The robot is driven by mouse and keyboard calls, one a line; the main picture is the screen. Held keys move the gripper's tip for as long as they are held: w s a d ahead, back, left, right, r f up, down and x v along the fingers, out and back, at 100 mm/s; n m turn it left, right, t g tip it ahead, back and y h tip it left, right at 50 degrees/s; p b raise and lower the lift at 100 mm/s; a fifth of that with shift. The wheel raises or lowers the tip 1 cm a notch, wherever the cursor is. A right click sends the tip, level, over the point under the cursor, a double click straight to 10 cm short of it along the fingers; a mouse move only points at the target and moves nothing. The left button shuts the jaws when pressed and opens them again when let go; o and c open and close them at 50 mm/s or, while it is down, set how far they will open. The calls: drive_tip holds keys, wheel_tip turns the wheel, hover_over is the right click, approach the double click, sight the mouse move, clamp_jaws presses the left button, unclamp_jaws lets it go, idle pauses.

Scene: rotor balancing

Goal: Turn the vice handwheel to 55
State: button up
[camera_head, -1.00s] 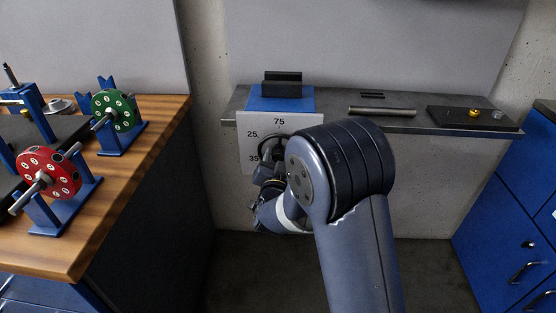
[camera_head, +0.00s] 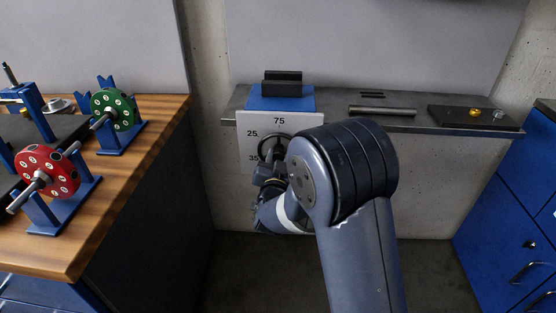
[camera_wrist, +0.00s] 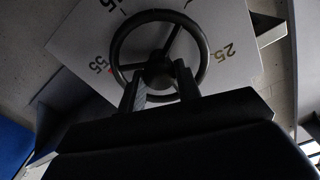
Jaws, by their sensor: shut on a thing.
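The black handwheel (camera_wrist: 116,37) stands in front of a white dial plate (camera_wrist: 235,15) in the wrist view. Its rim, spokes and hub show, and my gripper (camera_wrist: 158,82) has its two fingers at the hub and lower rim, shut on the wheel. The number 55 is left of the wheel with a small red mark beside it; 25 is to the right. In the head view the handwheel (camera_head: 262,143) is partly hidden by my arm. The plate (camera_head: 250,120) shows 75, 25 and 35 there. The vice (camera_head: 282,88) sits above it on a blue base.
A grey shelf (camera_head: 335,112) carries a metal rod (camera_head: 382,111) and a dark tray (camera_head: 450,118) with small parts. A wooden bench (camera_head: 150,130) at left holds a red rotor (camera_head: 38,165) and a green rotor (camera_head: 105,108) on stands. Blue cabinets (camera_head: 510,220) stand at right.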

drive_tip(key=o, duration=1)
drive_tip(key=shift+s, duration=0.15)
drive_tip(key=s, duration=1)
drive_tip(key=shift+s+a, duration=0.2)
drive_tip(key=shift+s, duration=0.1)
drive_tip(key=w, duration=1.1)
drive_tip(key=shift+w+d, duration=0.1)
drive_tip(key=shift+d, duration=0.1)
drive_tip(key=shift+m+p, duration=0.3)
drive_tip(key=shift+m, duration=0.2)
